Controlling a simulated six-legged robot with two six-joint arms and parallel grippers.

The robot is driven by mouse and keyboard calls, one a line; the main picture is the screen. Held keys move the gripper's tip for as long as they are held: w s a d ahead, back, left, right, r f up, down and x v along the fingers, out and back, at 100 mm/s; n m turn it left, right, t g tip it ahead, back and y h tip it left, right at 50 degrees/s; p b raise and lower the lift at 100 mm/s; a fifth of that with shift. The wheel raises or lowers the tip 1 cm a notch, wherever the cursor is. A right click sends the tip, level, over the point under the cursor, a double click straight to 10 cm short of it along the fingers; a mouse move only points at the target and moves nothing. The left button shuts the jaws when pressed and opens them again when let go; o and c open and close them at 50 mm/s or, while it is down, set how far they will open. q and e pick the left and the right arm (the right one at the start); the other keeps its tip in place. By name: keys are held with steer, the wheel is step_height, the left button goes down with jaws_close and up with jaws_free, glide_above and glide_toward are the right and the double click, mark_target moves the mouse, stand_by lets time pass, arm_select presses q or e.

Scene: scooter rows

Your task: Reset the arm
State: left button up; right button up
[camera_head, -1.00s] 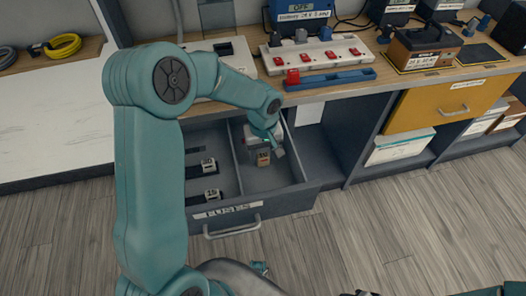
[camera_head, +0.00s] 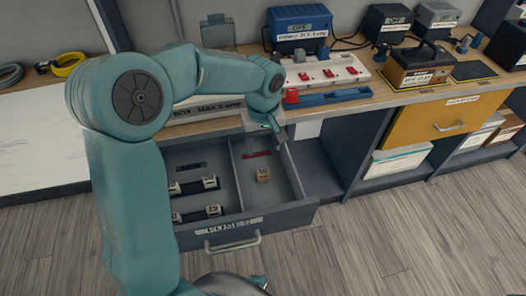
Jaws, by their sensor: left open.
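My left arm comes in from the left, and its left gripper (camera_head: 277,130) hangs over the back right part of the open fuse drawer (camera_head: 285,212). The gripper is open, with nothing seen between its fingers. A small orange-brown fuse (camera_head: 263,175) lies in the drawer's right compartment, below and apart from the gripper. Several pale fuses (camera_head: 210,182) sit in the left compartment, partly hidden by my arm. My right gripper does not show.
The workbench behind carries a white power strip with red switches (camera_head: 327,73), a blue tray (camera_head: 325,97), a brown battery (camera_head: 420,65) and a blue charger (camera_head: 300,27). A yellow drawer (camera_head: 440,120) is at the right.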

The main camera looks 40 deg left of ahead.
arm_select(q)
steer(key=shift+r, duration=0.3)
